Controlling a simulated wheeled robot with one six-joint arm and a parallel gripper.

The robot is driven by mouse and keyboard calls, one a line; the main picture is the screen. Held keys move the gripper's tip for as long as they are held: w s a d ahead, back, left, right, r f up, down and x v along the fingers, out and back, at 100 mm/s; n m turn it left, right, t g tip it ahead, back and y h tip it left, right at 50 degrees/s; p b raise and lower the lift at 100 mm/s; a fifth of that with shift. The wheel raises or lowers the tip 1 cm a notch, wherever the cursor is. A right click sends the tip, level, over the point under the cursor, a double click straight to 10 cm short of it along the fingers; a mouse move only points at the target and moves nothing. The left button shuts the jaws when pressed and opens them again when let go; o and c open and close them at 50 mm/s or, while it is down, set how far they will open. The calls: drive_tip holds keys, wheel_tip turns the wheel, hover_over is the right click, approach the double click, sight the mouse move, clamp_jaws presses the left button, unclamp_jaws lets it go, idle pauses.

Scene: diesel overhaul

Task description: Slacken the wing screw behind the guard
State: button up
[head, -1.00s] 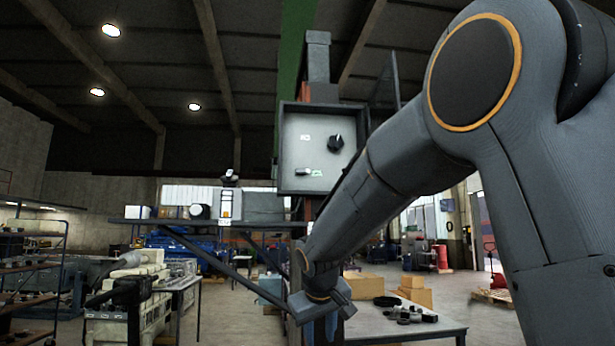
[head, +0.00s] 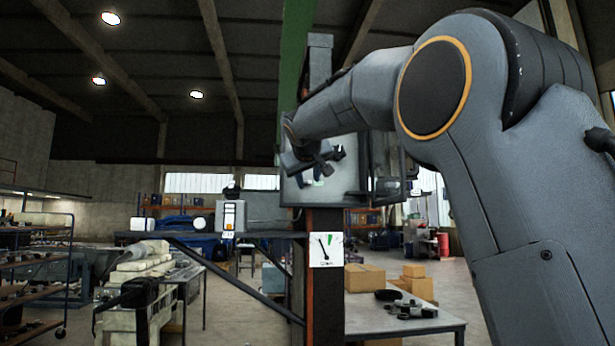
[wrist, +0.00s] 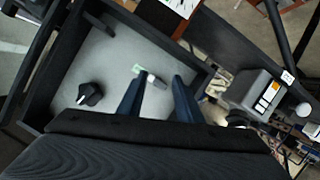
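A shallow dark-rimmed box (head: 296,190) stands on a post in the head view, largely covered by my arm. In the wrist view its pale inner panel (wrist: 110,55) carries a black knob (wrist: 90,94) at the left and a small grey fitting (wrist: 155,80) beside a green label. The fitting may be the wing screw; it is too small to tell. My gripper (wrist: 158,84) is open, its two fingers on either side of the fitting in that view; I see no contact. In the head view, my gripper (head: 316,164) is before the panel.
A dark-framed pane (head: 388,182), possibly the guard, stands right of the box. A shelf (head: 265,234) reaches left, bearing a grey-and-white unit (head: 230,218). A table (head: 440,324) with loose parts stands at the right.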

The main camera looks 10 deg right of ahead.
drive_tip(key=w+m+t+y+b, duration=0.1)
drive_tip(key=m+y+b, duration=0.1)
drive_tip(key=m, duration=0.4)
drive_tip(key=w+m+t+y+b, duration=0.1)
drive_tip(key=m+y+b, duration=0.2)
drive_tip(key=m+b, duration=0.2)
drive_tip(key=w+m+t+y+b, duration=0.1)
drive_tip(key=m+y+b, duration=0.2)
drive_tip(key=m, duration=0.3)
drive_tip(key=shift+w+d+m+b, duration=0.15)
drive_tip(key=shift+m+b, duration=0.15)
drive_tip(key=shift+b, duration=0.05)
drive_tip(key=shift+w, duration=0.5)
drive_tip(key=shift+w, duration=0.15)
idle(0.4)
